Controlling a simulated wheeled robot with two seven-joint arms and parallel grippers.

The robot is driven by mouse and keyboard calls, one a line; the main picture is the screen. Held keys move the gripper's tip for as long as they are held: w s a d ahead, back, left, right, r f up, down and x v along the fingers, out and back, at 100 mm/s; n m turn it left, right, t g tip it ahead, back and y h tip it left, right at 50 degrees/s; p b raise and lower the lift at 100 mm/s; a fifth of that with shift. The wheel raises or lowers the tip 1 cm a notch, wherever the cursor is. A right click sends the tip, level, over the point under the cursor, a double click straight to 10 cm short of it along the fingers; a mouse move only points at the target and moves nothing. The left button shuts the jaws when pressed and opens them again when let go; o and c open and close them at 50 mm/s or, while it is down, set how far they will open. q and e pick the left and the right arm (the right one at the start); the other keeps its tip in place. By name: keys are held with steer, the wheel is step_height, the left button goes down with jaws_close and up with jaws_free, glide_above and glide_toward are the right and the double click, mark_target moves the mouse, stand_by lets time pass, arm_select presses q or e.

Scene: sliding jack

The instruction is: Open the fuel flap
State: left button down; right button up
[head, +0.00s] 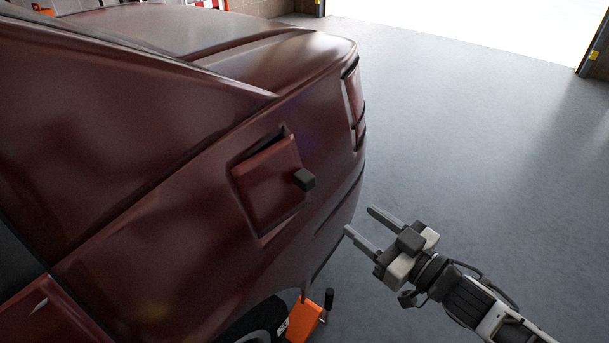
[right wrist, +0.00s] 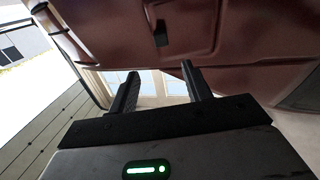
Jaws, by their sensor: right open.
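The fuel flap (head: 268,183) is a dark red panel on the rear side of the dark red car (head: 150,140). It looks slightly ajar, with a dark gap along its upper edge. A black block-like handle (head: 304,180) sticks out at its right side; a black piece that looks like it shows in the right wrist view (right wrist: 160,33). My right gripper (head: 360,223) is open and empty, to the right of and below the handle, apart from the car. Its two fingers (right wrist: 158,85) also show in the right wrist view, pointing toward the car. My left gripper is not in view.
An orange jack (head: 304,320) with a black-tipped lever stands on the floor by the rear wheel (head: 262,325). The grey floor (head: 470,130) right of the car is clear. A bright open doorway (head: 480,25) is at the back.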

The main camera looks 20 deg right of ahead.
mark_target(311, 184)
steer(key=x, duration=1.4)
steer(key=shift+w+a+p, duration=0.15)
steer(key=shift+a+p, duration=0.1)
steer(key=shift+p, duration=0.1)
jaws_close()
